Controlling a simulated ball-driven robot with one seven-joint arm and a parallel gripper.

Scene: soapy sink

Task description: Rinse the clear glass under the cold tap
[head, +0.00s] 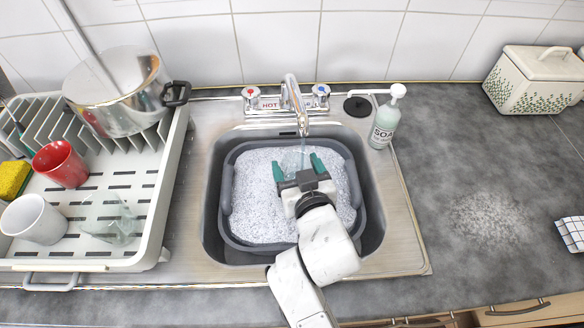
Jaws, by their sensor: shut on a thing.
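My gripper (297,164) has teal fingers and is over the grey basin of suds, below the tap. It is shut on a clear glass (292,160), which shows faintly between the fingers against the foam. The chrome tap spout (293,95) ends just above the glass. A thin, faint bluish streak of water (303,146) runs down from the spout toward the glass's right side; I cannot tell whether it goes inside. The cold handle (321,92) has a blue mark and is right of the spout. The hot handle (250,94) has a red mark and is on the left.
The grey basin (228,226) sits in the steel sink. The drying rack (150,215) at left holds a pot (115,95), a red cup (60,163), a white cup (33,220) and another clear glass (112,218). A soap bottle (384,122) stands right of the sink. The right counter is mostly clear.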

